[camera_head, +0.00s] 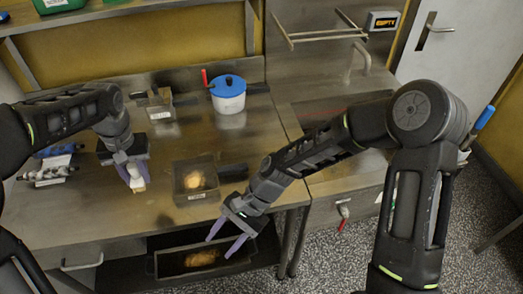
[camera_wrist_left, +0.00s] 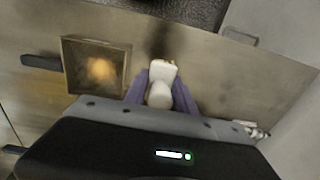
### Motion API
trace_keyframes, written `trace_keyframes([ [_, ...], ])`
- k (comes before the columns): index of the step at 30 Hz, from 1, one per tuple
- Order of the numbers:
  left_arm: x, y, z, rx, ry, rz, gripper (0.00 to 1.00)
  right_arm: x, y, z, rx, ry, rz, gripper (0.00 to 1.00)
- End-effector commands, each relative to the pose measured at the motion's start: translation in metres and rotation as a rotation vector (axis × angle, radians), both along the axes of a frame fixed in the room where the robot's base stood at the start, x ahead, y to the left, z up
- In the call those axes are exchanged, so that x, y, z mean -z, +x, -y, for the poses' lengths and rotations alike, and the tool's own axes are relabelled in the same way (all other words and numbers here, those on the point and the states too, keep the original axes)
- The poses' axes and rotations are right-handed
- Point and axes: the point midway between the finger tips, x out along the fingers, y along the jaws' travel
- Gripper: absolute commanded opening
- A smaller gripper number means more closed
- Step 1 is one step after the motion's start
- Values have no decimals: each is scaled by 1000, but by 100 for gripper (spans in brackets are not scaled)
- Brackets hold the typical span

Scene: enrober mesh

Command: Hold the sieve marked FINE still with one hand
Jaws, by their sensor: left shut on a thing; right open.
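A square metal box-shaped sieve (camera_head: 181,194) with a dark handle (camera_head: 233,172) stands on the steel table with yellow-orange material in it. Its small front label is too small to read. It also shows in the left wrist view (camera_wrist_left: 124,82). A smaller metal box (camera_head: 160,104) with a label stands farther back; I cannot tell which is marked FINE. My left gripper (camera_head: 136,180) is shut on a small white object (camera_wrist_left: 160,88), left of the sieve and apart from it. My right gripper (camera_head: 226,240) is open and empty, in front of the sieve near the table's front edge.
A white pot (camera_head: 229,103) with a blue lid stands at the back. Labelled bundles (camera_head: 48,170) lie at the left. A dark tray (camera_head: 166,265) with yellow material sits below the table edge.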

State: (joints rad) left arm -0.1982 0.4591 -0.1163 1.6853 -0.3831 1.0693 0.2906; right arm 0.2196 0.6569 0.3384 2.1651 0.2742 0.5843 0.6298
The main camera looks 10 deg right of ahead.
Motion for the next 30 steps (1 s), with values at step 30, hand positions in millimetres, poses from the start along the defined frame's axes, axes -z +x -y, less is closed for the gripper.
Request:
trace_keyframes([
  [30,1,0,0,0,0,0,0,-49,220,192,613,374,-454,47],
])
